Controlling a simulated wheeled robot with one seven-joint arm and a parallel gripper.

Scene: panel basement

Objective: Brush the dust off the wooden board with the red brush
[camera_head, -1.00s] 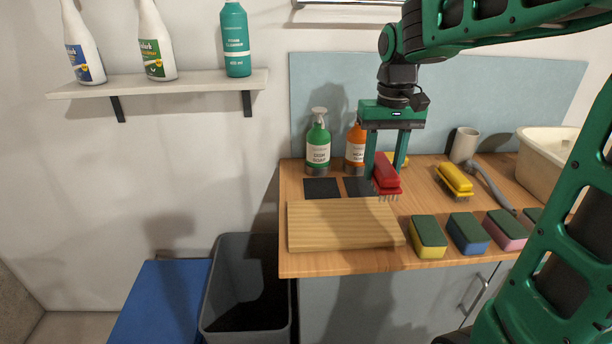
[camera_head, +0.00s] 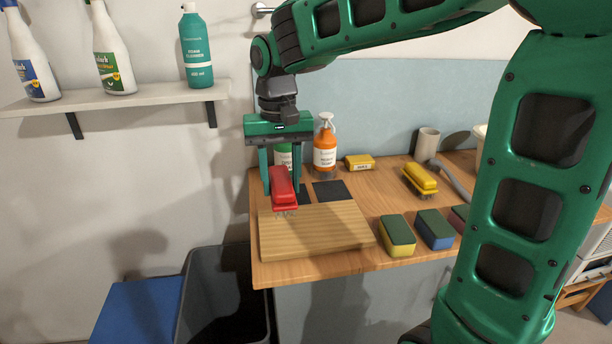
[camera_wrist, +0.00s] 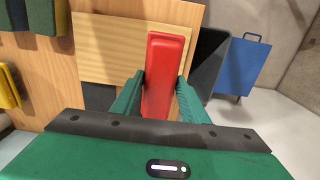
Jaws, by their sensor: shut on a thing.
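My gripper (camera_head: 281,178) is shut on the red brush (camera_head: 283,190), which hangs bristles down at the back left part of the wooden board (camera_head: 330,230). Whether the bristles touch the board I cannot tell. In the wrist view the red brush (camera_wrist: 165,75) sits between my two fingers, with the ribbed board (camera_wrist: 110,48) beneath and beside it. The board lies flat near the front left of the counter. No dust can be made out on it at this size.
A green soap bottle (camera_head: 284,155) stands behind my gripper, an orange one (camera_head: 325,150) beside it. A dark square (camera_head: 332,192) lies behind the board. Sponges (camera_head: 397,236) and a yellow brush (camera_head: 419,178) are to the right. A grey bin (camera_head: 220,295) stands below the counter's left end.

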